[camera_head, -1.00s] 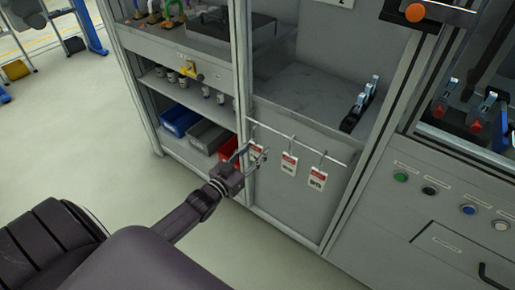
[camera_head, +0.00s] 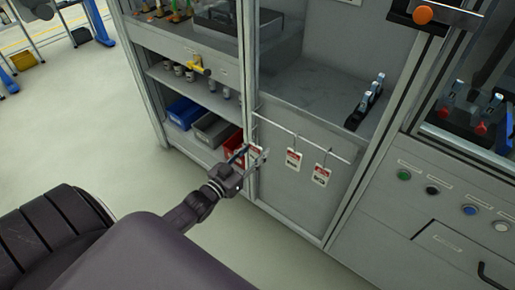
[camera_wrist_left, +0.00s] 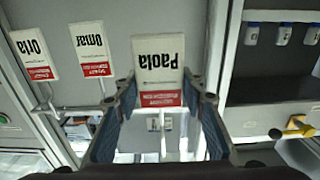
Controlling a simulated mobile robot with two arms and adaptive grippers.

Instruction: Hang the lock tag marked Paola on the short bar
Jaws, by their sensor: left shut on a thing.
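The white and red lock tag marked Paola (camera_wrist_left: 158,62) is between the fingers of my left gripper (camera_wrist_left: 157,100) in the left wrist view. In the head view my left gripper (camera_head: 248,157) is shut on this tag (camera_head: 258,151), near the left end of a thin bar (camera_head: 315,145) on the cabinet front. Whether the tag's hook still touches the bar cannot be told. Tags marked Omar (camera_wrist_left: 91,48) and Ola (camera_wrist_left: 35,54) hang apart from it; two hanging tags show in the head view. I cannot tell whether this bar is the short one. My right gripper is not in view.
Left of the bar are shelves with a blue bin (camera_head: 184,112), a grey bin (camera_head: 212,129) and a red bin (camera_head: 234,143). A cabinet post (camera_head: 250,80) stands close to my gripper. A panel with several buttons (camera_head: 437,200) is at the right. The floor in front is open.

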